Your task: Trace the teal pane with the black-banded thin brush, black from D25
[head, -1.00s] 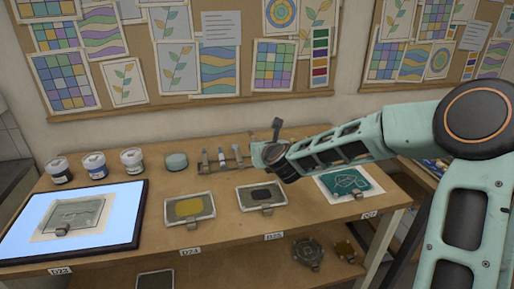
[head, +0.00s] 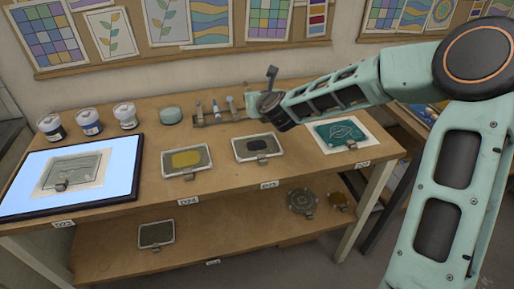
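The teal pane (head: 342,131) lies on a white sheet at the right of the table, with pale line marks and a small clip at its front edge. The tray with black paint (head: 258,147) lies left of it, behind the label D25 (head: 269,184). Several brushes (head: 214,107) rest in a rack at the back of the table. They are too small to tell which has a black band. My gripper (head: 264,104) is at the right end of this rack. Its fingers are mostly hidden, so neither their opening nor anything held can be told.
A yellow paint tray (head: 186,160) lies behind label D24. A glowing light panel (head: 122,172) with a grey pane (head: 72,171) is at the left. Several jars (head: 88,122) and a round teal tin (head: 170,115) stand behind. The lower shelf (head: 215,240) holds a tray and round items.

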